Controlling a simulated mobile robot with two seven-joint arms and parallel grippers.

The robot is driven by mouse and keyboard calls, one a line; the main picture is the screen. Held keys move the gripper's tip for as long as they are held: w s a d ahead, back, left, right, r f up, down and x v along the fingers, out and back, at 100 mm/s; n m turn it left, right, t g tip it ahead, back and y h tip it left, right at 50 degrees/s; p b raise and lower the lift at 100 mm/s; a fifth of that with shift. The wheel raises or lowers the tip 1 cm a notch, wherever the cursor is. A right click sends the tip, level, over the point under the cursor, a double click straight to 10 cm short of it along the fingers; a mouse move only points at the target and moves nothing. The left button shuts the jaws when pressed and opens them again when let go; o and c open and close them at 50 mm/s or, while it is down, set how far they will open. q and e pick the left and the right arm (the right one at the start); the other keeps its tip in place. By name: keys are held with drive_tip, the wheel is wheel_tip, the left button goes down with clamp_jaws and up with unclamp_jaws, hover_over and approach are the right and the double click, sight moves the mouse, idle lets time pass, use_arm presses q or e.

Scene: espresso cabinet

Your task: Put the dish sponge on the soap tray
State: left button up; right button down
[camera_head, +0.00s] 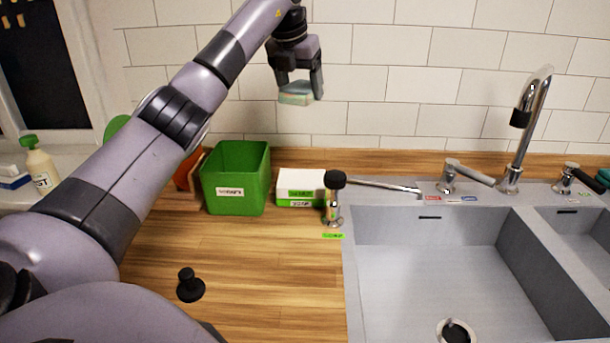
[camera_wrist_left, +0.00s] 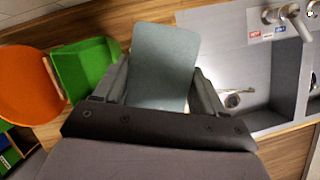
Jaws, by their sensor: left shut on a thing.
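My left gripper (camera_head: 302,84) is shut on the dish sponge (camera_head: 295,93) and holds it high in front of the tiled wall. The sponge is a pale blue-green block with a light band. In the left wrist view the sponge (camera_wrist_left: 163,68) sits between the two fingers and covers much of what lies beyond. The likely soap tray is the low white box with green labels (camera_head: 301,186) at the back of the counter, below the gripper in the picture. The sponge is apart from it. My right gripper is in neither view.
A green bin (camera_head: 235,181) stands left of the white box. A soap dispenser with a black top (camera_head: 334,199) stands right of it, beside the grey sink (camera_head: 425,265). The chrome faucet (camera_head: 525,125) rises behind the sink. A black knob-like object (camera_head: 189,286) stands on the open wooden counter.

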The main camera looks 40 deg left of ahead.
use_arm(q)
drive_tip(key=b, duration=0.1)
hover_over(303, 178)
drive_tip(key=s, duration=0.1)
wheel_tip(303, 178, down, 16)
drive_tip(key=shift+s+d+r, duration=0.1)
drive_tip(key=shift+r, duration=0.15)
drive_tip(key=shift+f, duration=2.1)
drive_tip(key=shift+f, duration=0.1)
drive_tip(key=shift+f, duration=0.15)
drive_tip(key=o, duration=1.1)
drive_tip(key=shift+r, duration=0.5)
drive_tip(key=v, duration=1.1)
drive_tip(key=shift+s+d+r+b, duration=0.1)
drive_tip(key=shift+s+r+b, duration=0.05)
drive_tip(key=shift+r+b, duration=0.15)
